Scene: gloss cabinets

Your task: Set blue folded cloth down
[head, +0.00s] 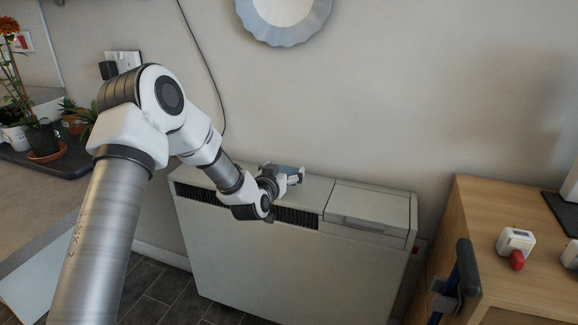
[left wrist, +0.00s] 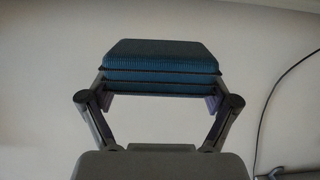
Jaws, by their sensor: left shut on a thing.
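My left gripper (head: 290,177) is over the top of a white heater-like cabinet (head: 265,262) against the wall. It is shut on the blue folded cloth (left wrist: 160,65). In the left wrist view the cloth is a flat, layered stack gripped at both sides between the fingers (left wrist: 160,92). In the head view the cloth (head: 289,169) is small and partly hidden by the gripper. I cannot tell whether it touches the cabinet top. My right gripper is not in view.
The cabinet top has dark vent slots (head: 297,218) along its front edge and a lidded panel (head: 368,208) at right. A wooden unit (head: 470,205) stands further right with a white device with a red knob (head: 516,243). Potted plants (head: 42,140) stand at far left.

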